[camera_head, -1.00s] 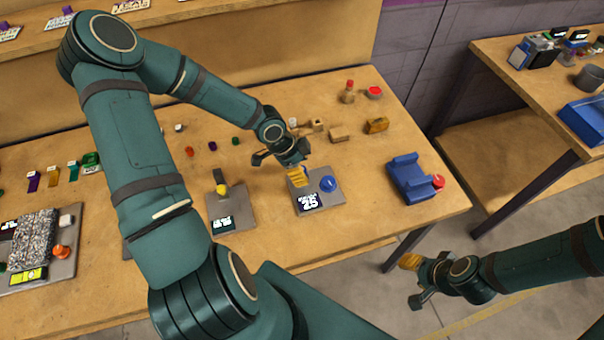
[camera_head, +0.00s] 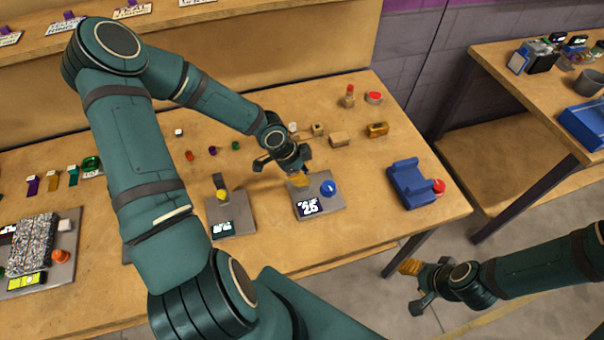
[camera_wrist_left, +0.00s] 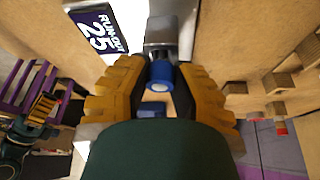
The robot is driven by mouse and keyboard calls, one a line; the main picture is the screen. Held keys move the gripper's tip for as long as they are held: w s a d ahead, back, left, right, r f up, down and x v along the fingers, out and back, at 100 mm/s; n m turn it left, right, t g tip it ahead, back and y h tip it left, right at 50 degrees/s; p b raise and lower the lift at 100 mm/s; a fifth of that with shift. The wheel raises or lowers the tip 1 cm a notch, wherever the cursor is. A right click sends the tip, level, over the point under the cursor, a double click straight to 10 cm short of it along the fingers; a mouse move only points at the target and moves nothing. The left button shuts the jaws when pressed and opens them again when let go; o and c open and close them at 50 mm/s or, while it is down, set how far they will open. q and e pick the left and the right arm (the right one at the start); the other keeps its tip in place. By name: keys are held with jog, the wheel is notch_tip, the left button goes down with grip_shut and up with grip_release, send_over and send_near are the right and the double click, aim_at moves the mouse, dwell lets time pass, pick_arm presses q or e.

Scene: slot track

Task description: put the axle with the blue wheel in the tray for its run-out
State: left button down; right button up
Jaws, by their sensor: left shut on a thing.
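The gauge plate (camera_head: 330,208) is a grey slab on the bench, with a display reading 25 (camera_head: 309,207) that also shows as run-out 25 in the left wrist view (camera_wrist_left: 97,38). My left gripper (camera_head: 304,183) is low over the plate's back left part. In the left wrist view its yellow fingers are closed around a blue wheel (camera_wrist_left: 160,76) with a pale centre, close to a grey metal piece (camera_wrist_left: 161,35).
A blue tray-like holder (camera_head: 408,182) with a red knob (camera_head: 438,186) stands right of the plate. Another grey plate (camera_head: 230,212) with a yellow piece is left. Small blocks (camera_head: 339,139) lie behind. A side table (camera_head: 500,58) is at right, across a gap.

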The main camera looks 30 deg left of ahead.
pick_arm(q)
notch_tip(320, 180, up, 10)
jog(key=p, duration=0.3)
jog(key=shift+f, duration=0.25)
jog(key=shift+r+p, duration=2.6)
jog(key=shift+p, duration=0.05)
